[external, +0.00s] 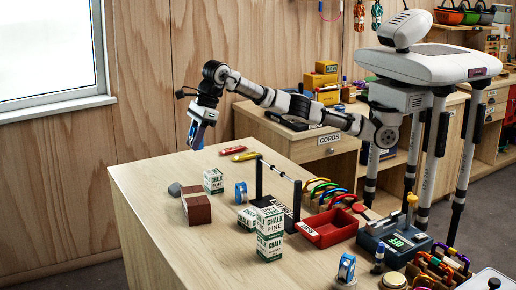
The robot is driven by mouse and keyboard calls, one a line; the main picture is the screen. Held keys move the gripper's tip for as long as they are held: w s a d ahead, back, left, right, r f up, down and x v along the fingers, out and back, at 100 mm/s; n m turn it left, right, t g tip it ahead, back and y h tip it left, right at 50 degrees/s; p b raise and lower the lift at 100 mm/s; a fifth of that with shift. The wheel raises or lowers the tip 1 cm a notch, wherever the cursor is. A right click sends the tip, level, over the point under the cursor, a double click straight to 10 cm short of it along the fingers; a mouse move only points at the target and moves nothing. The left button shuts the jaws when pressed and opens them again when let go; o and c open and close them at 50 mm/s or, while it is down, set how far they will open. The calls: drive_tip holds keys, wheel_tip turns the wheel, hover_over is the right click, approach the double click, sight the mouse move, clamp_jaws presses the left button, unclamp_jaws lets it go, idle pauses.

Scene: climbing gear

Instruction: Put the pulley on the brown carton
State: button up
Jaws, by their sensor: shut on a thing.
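My gripper (202,117) hangs above the far left part of the wooden table, pointing down. It is shut on a blue pulley (194,134), seen small and partly covered by the fingers. The brown carton (197,208) sits on the table near its left edge, well below and apart from the gripper. The carton's top looks bare. A similar blue and white piece (241,193) stands on the table to the right of the carton, and another (346,268) is near the front.
A grey round piece (174,189) lies behind the carton. Chalk boxes (213,181) stand close to its right, with a taller stack (270,235) in front. A black rack (278,185), a red tray (328,228) and a digital scale (394,241) are further right. The table's left front is clear.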

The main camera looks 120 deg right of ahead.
sight(193, 191)
wheel_tip(193, 191, down, 13)
drive_tip(key=shift+p, duration=0.5)
drive_tip(key=shift+s, duration=0.1)
drive_tip(key=shift+f, duration=0.15)
drive_tip(key=o, duration=0.9)
drive_tip(key=shift+o, duration=0.6)
drive_tip(key=shift+r, duration=0.25)
drive_tip(key=b+v, duration=0.2)
drive_tip(key=v, duration=0.9)
drive_tip(key=shift+s+r, duration=0.2)
drive_tip(key=shift+r, duration=0.15)
